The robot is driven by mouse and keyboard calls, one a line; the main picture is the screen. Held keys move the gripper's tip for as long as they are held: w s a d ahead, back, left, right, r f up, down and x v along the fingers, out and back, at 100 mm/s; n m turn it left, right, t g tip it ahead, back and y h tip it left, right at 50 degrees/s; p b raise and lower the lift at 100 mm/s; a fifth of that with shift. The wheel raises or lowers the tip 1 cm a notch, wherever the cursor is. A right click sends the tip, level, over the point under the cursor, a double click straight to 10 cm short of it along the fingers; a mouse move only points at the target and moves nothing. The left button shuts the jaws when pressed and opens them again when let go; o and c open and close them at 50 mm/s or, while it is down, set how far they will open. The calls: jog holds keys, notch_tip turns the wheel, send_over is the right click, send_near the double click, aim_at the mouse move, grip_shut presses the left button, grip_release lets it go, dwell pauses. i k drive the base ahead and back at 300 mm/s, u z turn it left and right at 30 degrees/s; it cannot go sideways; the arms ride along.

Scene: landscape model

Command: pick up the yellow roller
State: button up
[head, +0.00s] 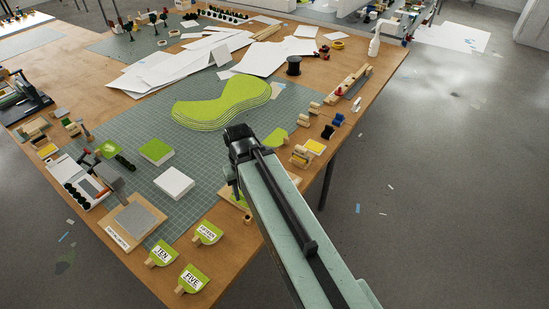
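My arm reaches up from the bottom right over the table, and my gripper (236,186) is at its far end, partly hidden behind the arm. Its fingers are too small and covered to show whether they are open or shut. A small yellow piece (315,146), which may be the yellow roller, lies near the table's right edge, to the right of my gripper and apart from it. A wooden-framed roller-like piece (301,158) sits just in front of it. I cannot tell for certain which piece is the yellow roller.
A stacked green hill shape (222,100) stands on the cutting mat (150,192). Green number signs (192,279) lie at the front. A black spool (293,66), a spray bottle (376,38) and paper sheets (180,66) are farther back. Bare mat shows around the white block (175,182).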

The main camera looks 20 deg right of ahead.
aim_at(300, 153)
jog(key=u, duration=3.35)
jog(key=k, duration=2.65)
jog(key=z, duration=0.7)
jog(key=i, duration=1.05)
jog(key=u, duration=0.1)
